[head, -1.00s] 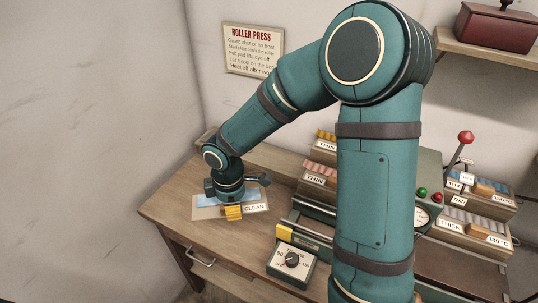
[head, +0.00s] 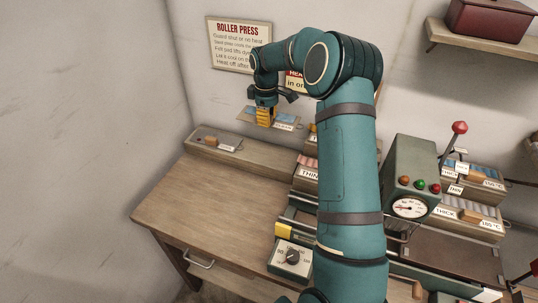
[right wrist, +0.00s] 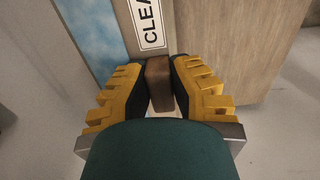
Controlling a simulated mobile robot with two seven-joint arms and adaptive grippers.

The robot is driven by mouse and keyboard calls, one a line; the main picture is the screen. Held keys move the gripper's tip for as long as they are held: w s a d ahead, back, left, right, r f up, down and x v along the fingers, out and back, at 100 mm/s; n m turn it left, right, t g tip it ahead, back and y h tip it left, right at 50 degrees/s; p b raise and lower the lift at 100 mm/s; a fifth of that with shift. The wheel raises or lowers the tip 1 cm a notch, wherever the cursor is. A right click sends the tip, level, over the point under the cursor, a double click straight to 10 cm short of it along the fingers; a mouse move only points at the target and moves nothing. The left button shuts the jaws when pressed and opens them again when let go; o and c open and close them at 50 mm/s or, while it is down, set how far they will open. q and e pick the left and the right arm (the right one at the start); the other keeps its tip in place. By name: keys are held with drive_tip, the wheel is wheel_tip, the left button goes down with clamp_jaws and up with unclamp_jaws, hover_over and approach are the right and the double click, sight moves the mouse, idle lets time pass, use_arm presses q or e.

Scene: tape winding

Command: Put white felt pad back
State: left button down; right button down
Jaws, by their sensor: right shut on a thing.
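My right gripper (head: 264,117) is shut on a brown block-like handle (right wrist: 158,82) of a flat board. The board (head: 246,114) has a blue patch (right wrist: 88,30) and a white label reading "CLEAN" (right wrist: 150,22). My gripper holds it in the air, above the back left of the bench and below the wall sign. I cannot make out white felt on the held board. A pale flat piece (head: 226,143) with a small brown block and a label lies on the back ledge; I cannot tell its material. My left gripper is not in view.
The wooden bench top (head: 205,205) is clear at the left. Labelled racks (head: 470,217) stand beyond. A shelf (head: 475,48) juts from the wall at upper right.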

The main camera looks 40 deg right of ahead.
sight(268, 161)
wheel_tip(268, 161, down, 16)
drive_tip(key=shift+w+r+b, duration=0.1)
drive_tip(key=shift+r+b, duration=0.15)
drive_tip(key=shift+b, duration=0.4)
drive_tip(key=shift+f+b, duration=0.4)
drive_tip(key=shift+f, duration=0.15)
drive_tip(key=c, duration=1)
unclamp_jaws()
drive_tip(key=shift+r, duration=0.15)
